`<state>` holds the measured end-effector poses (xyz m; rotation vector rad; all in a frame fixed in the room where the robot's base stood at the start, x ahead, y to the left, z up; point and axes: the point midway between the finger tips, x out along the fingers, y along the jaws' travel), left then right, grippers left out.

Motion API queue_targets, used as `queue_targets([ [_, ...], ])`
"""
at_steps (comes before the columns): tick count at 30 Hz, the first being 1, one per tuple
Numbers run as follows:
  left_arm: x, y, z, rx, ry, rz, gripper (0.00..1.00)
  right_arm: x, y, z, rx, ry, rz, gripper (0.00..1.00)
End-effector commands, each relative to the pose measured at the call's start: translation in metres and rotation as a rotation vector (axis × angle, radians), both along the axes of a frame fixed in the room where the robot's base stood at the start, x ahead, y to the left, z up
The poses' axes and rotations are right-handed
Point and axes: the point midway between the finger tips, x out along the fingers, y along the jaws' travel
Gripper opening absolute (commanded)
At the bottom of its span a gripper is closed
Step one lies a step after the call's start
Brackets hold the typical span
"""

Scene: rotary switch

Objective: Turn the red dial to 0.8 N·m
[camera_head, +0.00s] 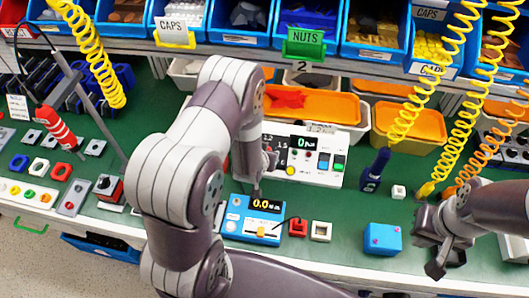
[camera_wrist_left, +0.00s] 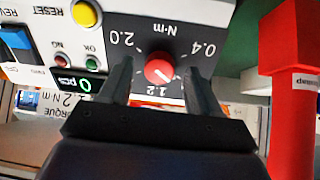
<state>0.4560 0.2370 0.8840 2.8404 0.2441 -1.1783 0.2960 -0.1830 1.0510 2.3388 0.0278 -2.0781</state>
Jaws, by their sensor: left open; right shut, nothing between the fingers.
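The red dial (camera_wrist_left: 160,68) sits on a dark panel (camera_wrist_left: 135,55) marked 2.0, 0.4 and 1.2 N·m, which appears upside down in the left wrist view. Its light pointer line seems to slant toward the lower right, between 1.2 and 0.4. My left gripper (camera_wrist_left: 160,80) is open, one finger on each side of the dial, with gaps visible. The right finger covers part of the scale. In the head view my left arm hides the dial beside the white control unit (camera_head: 330,165). My right gripper (camera_head: 440,256) is shut and empty above the table at right.
A blue meter (camera_head: 235,226) reading 0.0 stands just in front of the white unit. A light blue box (camera_head: 382,238) lies left of my right gripper. Parts bins (camera_head: 405,122) line the back, and coiled yellow hoses (camera_head: 408,118) hang at right. A red post (camera_wrist_left: 295,100) stands near my left gripper.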

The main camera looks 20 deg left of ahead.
Motion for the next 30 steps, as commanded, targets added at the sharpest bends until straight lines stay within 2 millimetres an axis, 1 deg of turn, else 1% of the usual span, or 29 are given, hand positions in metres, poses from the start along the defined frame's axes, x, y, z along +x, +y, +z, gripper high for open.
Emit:
queue_targets([
  [3, 0.0041, 0.0009, -0.0047, 0.000, 0.001, 0.000, 0.63, 0.0000, 0.0000, 0.0001, 0.000, 0.000, 0.000, 0.00],
  [11, 0.0055, 0.0011, -0.0054, 0.000, 0.000, 0.000, 0.63, 0.0000, 0.0000, 0.0001, 0.000, 0.000, 0.000, 0.00],
  [12, 0.0054, 0.0011, -0.0054, 0.000, 0.000, 0.000, 0.56, 0.0000, 0.0000, 0.0001, 0.000, 0.000, 0.000, 0.00],
  [14, 0.0054, 0.0011, -0.0054, 0.000, 0.000, 0.000, 0.37, 0.0000, 0.0000, 0.0001, 0.000, 0.000, 0.000, 0.00],
  [15, 0.0053, 0.0011, -0.0053, 0.000, 0.000, 0.000, 0.24, 0.0000, 0.0000, 0.0001, 0.000, 0.000, 0.000, 0.00],
  [16, 0.0053, 0.0011, -0.0053, 0.000, 0.000, 0.000, 0.14, 0.0000, 0.0000, 0.0001, 0.000, 0.000, 0.000, 0.00],
  [17, 0.0053, 0.0010, -0.0054, 0.000, 0.000, 0.000, 0.07, 0.0000, 0.0000, 0.0001, 0.000, 0.000, 0.000, 0.00],
  [30, 0.0051, 0.0009, -0.0052, 0.001, 0.000, -0.001, 0.07, 0.0000, 0.0000, 0.0001, 0.000, 0.000, 0.000, 0.00],
])
